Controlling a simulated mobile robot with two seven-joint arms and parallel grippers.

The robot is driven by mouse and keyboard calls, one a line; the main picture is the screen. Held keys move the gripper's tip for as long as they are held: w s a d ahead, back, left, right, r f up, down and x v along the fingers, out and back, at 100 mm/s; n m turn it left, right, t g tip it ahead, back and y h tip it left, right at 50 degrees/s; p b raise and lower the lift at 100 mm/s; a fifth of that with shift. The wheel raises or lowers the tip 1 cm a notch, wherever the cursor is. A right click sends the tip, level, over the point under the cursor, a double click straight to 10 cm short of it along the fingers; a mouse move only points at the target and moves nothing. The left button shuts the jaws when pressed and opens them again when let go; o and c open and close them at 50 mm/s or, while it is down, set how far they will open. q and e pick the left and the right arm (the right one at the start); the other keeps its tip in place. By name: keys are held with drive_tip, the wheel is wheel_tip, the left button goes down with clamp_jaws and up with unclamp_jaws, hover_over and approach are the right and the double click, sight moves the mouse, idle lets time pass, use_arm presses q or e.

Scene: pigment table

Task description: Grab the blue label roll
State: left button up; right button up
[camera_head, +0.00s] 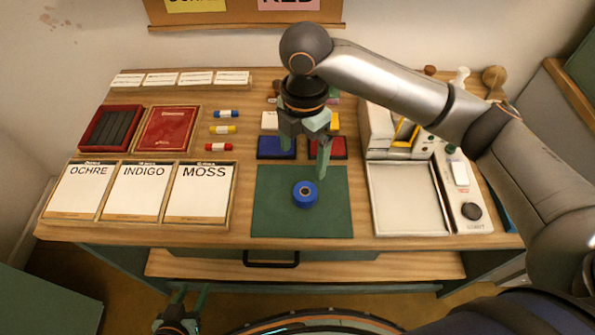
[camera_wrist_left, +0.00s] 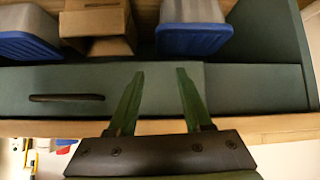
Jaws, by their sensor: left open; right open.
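The blue label roll (camera_head: 305,194) is a short blue ring with a dark centre, lying on the green mat (camera_head: 275,215) at the front middle of the table. My right gripper (camera_head: 310,158) hangs over the back part of the mat, fingers pointing down, open and empty. In the picture it is just behind the roll, apart from it. My left gripper (camera_head: 188,298) is low in front of the table, left of the roll and away from it. It is open and empty, and its two fingers also show in the left wrist view (camera_wrist_left: 155,95). The roll is not in that view.
Cards marked OCHRE, INDIGO and MOSS (camera_head: 201,193) lie left of the mat. A white tray (camera_head: 408,229) stands to its right. Blue (camera_head: 277,152) and red pads lie behind it. A drawer with a dark handle (camera_head: 271,264) is below the tabletop. Blue-fronted bins (camera_wrist_left: 193,40) show in the left wrist view.

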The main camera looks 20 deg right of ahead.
hover_over(305, 191)
drive_tip(key=f, duration=0.6)
drive_tip(key=shift+a+f, duration=0.25)
drive_tip(key=shift+f, duration=0.05)
drive_tip(key=f, duration=0.5)
drive_tip(key=shift+d+f+b, duration=0.25)
drive_tip(key=shift+f+b, duration=0.05)
drive_tip(key=shift+f, duration=0.05)
use_arm(q)
drive_tip(key=shift+s+f, duration=0.6)
drive_tip(key=shift+f, duration=0.05)
use_arm(e)
drive_tip(key=c, duration=1.4)
drive_tip(key=shift+r, duration=0.1)
drive_tip(key=shift+c, duration=0.2)
